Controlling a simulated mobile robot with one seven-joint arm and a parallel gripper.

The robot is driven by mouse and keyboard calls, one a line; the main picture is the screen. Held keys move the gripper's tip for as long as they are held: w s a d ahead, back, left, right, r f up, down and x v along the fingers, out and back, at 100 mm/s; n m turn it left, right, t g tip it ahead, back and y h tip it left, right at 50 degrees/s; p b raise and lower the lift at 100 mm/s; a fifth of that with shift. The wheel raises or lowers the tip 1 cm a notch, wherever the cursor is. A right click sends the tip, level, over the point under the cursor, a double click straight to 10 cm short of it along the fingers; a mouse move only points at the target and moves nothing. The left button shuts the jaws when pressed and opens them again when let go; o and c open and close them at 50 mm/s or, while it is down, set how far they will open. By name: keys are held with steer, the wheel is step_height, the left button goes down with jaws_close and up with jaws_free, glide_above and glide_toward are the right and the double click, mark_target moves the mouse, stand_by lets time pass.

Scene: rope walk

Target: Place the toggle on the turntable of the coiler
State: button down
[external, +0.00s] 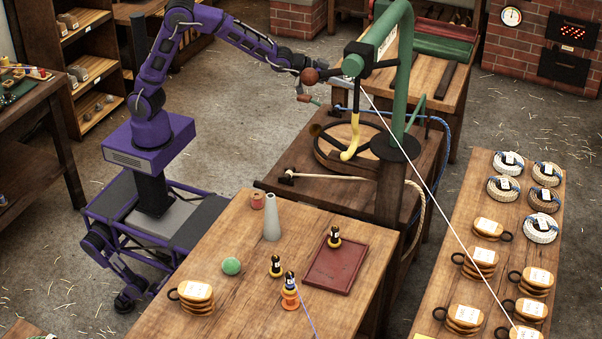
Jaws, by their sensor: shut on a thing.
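My arm reaches right across the gap to the coiler. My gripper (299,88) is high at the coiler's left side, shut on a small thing. This looks like the toggle (309,99), a short reddish and green piece; it is too small to make out well. The coiler has a green curved post (404,75) and a yellow curved guide (352,138). Its round wooden turntable (322,152) lies below and to the right of my gripper. The gripper and held piece appear apart from the turntable. A brown ball (310,76) shows close beside the gripper.
A taut white line (432,195) slants from the coiler to the lower right. The front table holds a grey cone (271,220), a green ball (231,266) and a red tray (336,270).

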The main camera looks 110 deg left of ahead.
steer(key=s+a+n+g+y, duration=0.15)
steer(key=s+a, duration=0.25)
steer(key=a, duration=0.6)
steer(key=b, duration=0.1)
glide_above(343, 142)
step_height(343, 142, down, 25)
steer(key=shift+d+f, duration=0.1)
steer(key=shift+t, duration=0.25)
steer(key=shift+f, duration=2)
steer(key=shift+f+b, duration=0.1)
steer(key=shift+b, duration=0.2)
steer(key=shift+f, duration=0.15)
steer(key=shift+c, duration=2.1)
jaws_free()
